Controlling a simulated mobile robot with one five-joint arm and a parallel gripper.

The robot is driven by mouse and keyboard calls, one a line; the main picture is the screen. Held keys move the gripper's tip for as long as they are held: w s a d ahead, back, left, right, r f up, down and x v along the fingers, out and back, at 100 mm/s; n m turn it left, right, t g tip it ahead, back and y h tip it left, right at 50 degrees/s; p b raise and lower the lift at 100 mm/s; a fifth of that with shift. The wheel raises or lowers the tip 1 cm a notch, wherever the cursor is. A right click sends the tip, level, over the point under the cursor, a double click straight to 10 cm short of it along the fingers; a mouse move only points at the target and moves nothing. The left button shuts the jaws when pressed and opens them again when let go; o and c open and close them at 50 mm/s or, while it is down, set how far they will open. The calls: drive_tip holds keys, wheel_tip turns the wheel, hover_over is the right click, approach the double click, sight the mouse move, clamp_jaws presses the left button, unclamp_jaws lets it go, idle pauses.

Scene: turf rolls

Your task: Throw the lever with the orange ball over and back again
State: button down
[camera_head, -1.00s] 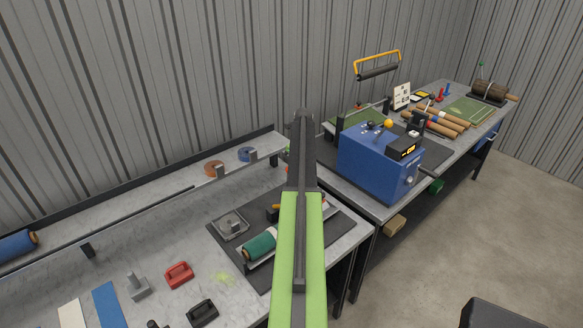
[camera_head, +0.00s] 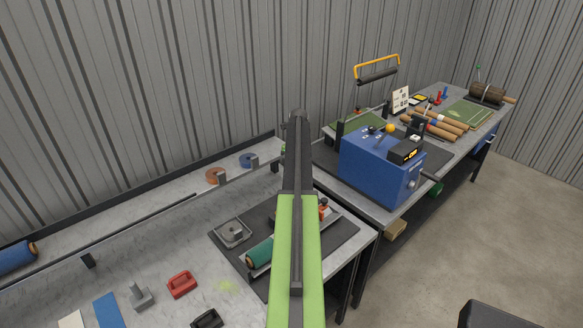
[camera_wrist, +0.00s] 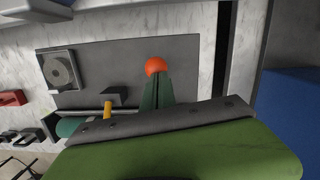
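The orange ball (camera_wrist: 156,66) shows in the wrist view at the tips of my gripper (camera_wrist: 158,80), over a dark mat (camera_wrist: 190,55). The gripper's two dark green fingers lie close together and look shut. The ball looks wider than the fingertips and sits just past them; whether they touch it is unclear. The lever's stem is hidden by the fingers. In the head view an orange-topped piece (camera_head: 323,204), probably this ball, shows just right of my green arm. My arm hides the gripper in that view.
A green roll (camera_head: 259,253) and a grey square fixture (camera_head: 233,232) are on the mat left of my arm. A blue machine (camera_head: 380,165) with a yellow ball (camera_head: 390,128) stands on the bench to the right. A red handle (camera_head: 181,284) lies front left.

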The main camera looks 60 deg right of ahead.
drive_tip(key=shift+w+a, duration=0.1)
drive_tip(key=shift+w, duration=0.25)
drive_tip(key=shift+w+r+p, duration=0.2)
drive_tip(key=shift+r+p, duration=0.1)
drive_tip(key=shift+p, duration=0.2)
wheel_tip(320, 180, up, 9)
drive_tip(key=w+d+p, duration=0.1)
drive_tip(key=w+p, duration=0.1)
drive_tip(key=p, duration=0.7)
drive_tip(key=shift+d, duration=0.3)
drive_tip(key=shift+f, duration=0.15)
